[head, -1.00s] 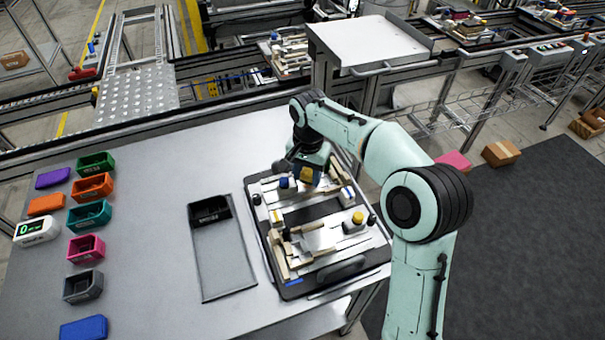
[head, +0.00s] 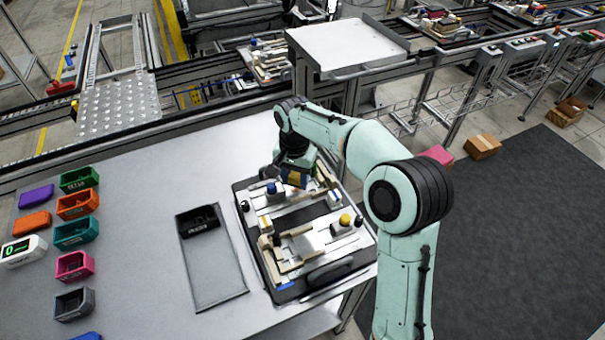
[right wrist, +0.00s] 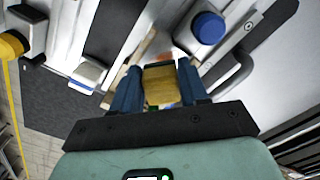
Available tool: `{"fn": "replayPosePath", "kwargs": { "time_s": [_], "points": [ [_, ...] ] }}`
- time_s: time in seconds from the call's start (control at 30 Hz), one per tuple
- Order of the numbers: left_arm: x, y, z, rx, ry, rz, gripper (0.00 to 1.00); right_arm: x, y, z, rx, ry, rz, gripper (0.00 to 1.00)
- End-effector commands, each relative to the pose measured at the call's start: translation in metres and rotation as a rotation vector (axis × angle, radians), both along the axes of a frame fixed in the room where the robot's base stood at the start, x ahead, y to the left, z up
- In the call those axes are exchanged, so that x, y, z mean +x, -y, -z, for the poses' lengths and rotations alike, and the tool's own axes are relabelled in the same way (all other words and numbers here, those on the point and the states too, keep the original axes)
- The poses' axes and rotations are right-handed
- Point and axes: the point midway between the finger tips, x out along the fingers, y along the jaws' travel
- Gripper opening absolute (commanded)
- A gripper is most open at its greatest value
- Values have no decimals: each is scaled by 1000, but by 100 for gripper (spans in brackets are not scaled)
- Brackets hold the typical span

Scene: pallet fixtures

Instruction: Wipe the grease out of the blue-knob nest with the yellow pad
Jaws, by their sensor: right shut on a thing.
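My right gripper (head: 296,184) is shut on the yellow pad (head: 294,178), at the far part of the black pallet (head: 268,278). The blue knob (head: 271,188) is just left of the pad. In the right wrist view the pad (right wrist: 159,86) sits between two dark blue fingers, and the blue knob (right wrist: 207,27) is above and right of it. The blue-knob nest lies around and below the pad, partly hidden by the gripper. I cannot make out grease or tell whether the pad touches the nest. My left gripper is not in view.
A nearer fixture with a yellow knob (head: 345,220) shares the pallet. A shallow grey tray (head: 215,272) lies left of it. Several coloured bins, such as the orange one (head: 77,205), line the table's left side. The table between bins and tray is clear.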

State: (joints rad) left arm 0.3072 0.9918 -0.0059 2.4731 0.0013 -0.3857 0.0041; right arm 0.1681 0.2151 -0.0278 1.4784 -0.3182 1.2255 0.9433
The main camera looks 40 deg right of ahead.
Motion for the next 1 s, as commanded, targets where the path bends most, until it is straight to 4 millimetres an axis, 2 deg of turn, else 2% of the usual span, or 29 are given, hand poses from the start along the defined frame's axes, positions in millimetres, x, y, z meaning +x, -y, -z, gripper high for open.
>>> {"fn": "replayPosePath", "kwargs": {
  "time_s": [0.27,0.63,1.0],
  "points": [
    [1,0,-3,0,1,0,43,4,-11,-1,0,1,-1,19],
    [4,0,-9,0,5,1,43,13,-40,-4,3,2,-3,19],
    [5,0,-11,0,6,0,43,12,-39,-5,0,1,0,19]
  ]
}}
